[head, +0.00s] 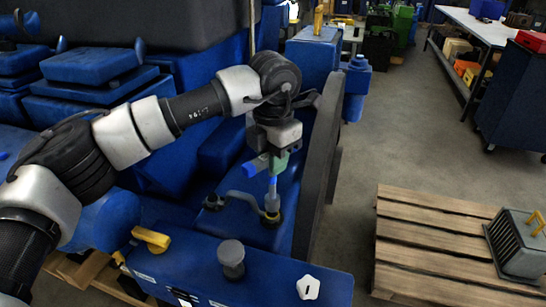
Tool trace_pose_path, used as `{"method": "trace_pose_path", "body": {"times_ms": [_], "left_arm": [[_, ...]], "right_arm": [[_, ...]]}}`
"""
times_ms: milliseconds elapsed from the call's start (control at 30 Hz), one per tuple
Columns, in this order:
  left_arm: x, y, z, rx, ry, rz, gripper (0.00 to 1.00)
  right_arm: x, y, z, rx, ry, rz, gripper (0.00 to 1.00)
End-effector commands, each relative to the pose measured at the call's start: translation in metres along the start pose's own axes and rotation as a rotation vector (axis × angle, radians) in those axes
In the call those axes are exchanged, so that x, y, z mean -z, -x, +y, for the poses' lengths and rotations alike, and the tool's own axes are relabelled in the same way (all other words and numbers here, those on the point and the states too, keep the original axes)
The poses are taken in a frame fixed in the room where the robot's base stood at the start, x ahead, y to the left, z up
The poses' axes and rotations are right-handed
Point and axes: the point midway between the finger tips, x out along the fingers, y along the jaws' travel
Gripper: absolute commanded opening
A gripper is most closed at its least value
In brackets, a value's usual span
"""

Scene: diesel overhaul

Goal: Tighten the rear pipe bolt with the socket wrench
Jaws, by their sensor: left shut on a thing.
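My left gripper (277,152) points down over the blue engine and is shut on the socket wrench (272,185). The wrench shows blue and green parts at the jaws and a shaft hanging upright below them. Its lower end is at the right end of a grey curved pipe (239,196) on the blue engine block. A brass-coloured fitting (271,202) shows there. The bolt head is too small and covered to make out, so I cannot tell whether the socket is fully seated on it. My right gripper is not in view.
A yellow handle (151,239), a grey knob (231,257) and a white knob (308,287) stand on the front blue ledge. A dark upright plate (320,160) is close right of the gripper. A wooden pallet (425,240) bears a grey finned box (516,245). The floor between is clear.

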Motion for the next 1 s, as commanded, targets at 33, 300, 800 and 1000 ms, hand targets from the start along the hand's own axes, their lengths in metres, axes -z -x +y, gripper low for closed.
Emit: {"method": "trace_pose_path", "body": {"times_ms": [33,300,800,1000], "left_arm": [[0.000,0.001,0.000,0.000,-0.001,-0.001,0.00],[0.000,0.000,0.000,0.000,-0.001,-0.001,0.00],[0.000,-0.017,0.000,-0.001,-0.033,-0.001,0.00],[0.000,-0.018,0.000,-0.002,-0.299,-0.001,0.00]], "right_arm": [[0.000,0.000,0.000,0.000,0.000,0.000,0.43],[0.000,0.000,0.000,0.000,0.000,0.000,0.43],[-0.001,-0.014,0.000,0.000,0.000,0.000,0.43],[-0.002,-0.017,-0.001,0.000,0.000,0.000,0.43]]}}
